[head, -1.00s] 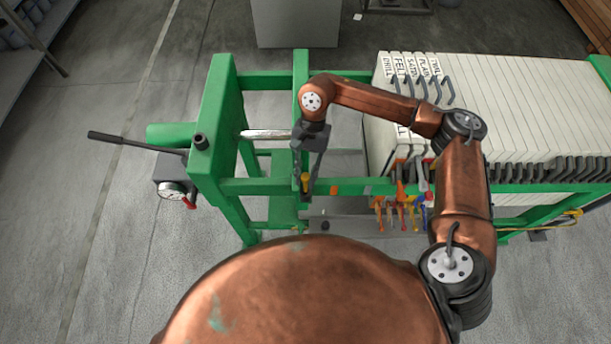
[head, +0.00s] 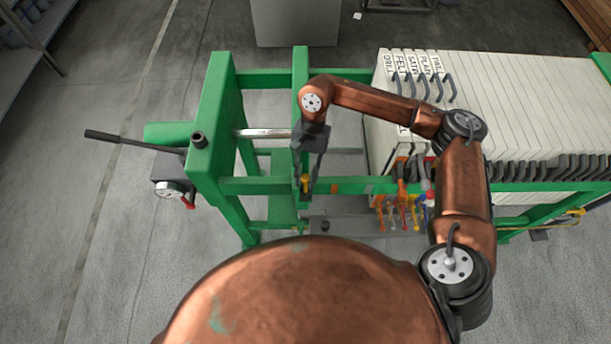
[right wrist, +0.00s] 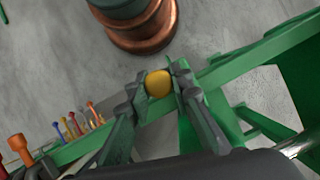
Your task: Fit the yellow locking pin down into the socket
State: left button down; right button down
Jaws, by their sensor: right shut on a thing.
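The yellow locking pin (head: 305,181) shows as a small yellow head at the green rail of the frame, beside the upright. My right gripper (head: 306,187) points down there and is shut on the pin. In the right wrist view the pin's rounded yellow head (right wrist: 159,84) sits between the two fingertips (right wrist: 158,82), over the green rail. The pin's shaft is hidden, and I cannot make out the socket or tell whether the pin is in it. My left gripper is not in view.
The green frame (head: 210,130) holds a steel rod (head: 262,133) and a row of white plates (head: 520,110) at right.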

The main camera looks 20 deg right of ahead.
jog(key=shift+f+b, duration=0.5)
jog(key=shift+f, duration=0.2)
jog(key=c, duration=1.7)
grip_release()
jog(key=shift+o, duration=0.2)
jog(key=shift+w+r, duration=0.1)
jog(key=shift+r, duration=0.05)
jog(key=v, duration=1.1)
jog(key=shift+r, duration=0.4)
jog(key=shift+d+f, duration=0.1)
jog(key=shift+d, duration=0.05)
